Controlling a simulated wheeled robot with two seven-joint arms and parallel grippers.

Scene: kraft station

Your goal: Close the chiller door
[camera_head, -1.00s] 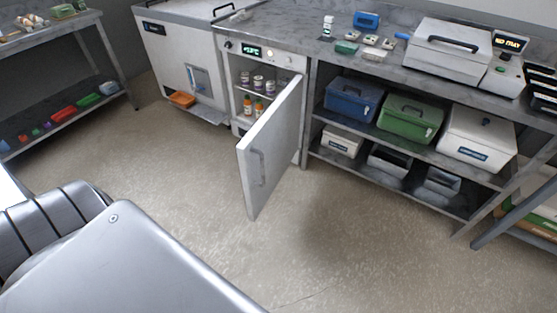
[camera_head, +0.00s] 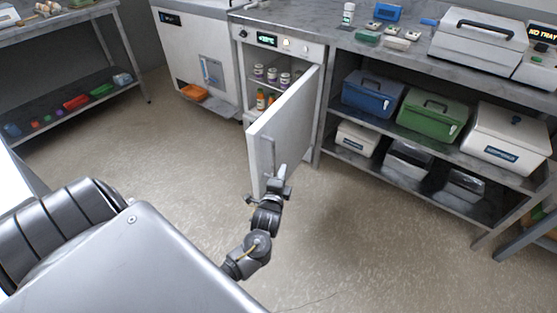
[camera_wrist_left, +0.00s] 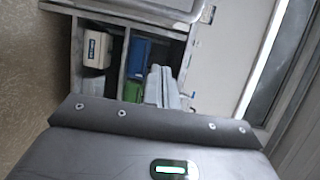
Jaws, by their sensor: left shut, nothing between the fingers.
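The chiller (camera_head: 312,50) stands under the counter with its display lit and jars and bottles inside. Its white door (camera_head: 285,125) is wide open, swung out over the floor. The door's handle (camera_head: 272,152) is on the face toward the right. My left gripper (camera_head: 280,174) is shut and empty, by the door's lower outer part just below the handle; I cannot tell whether it touches. In the left wrist view, its fingers (camera_wrist_left: 162,86) are together beside a large pale surface that seems to be the door (camera_wrist_left: 228,45). My right gripper is out of view.
Right of the chiller, an open shelf holds a blue bin (camera_head: 372,95), a green bin (camera_head: 430,115) and white boxes (camera_head: 505,135). A white cabinet (camera_head: 190,50) with an orange tray (camera_head: 194,93) stands left. The floor (camera_head: 160,150) around the door is clear.

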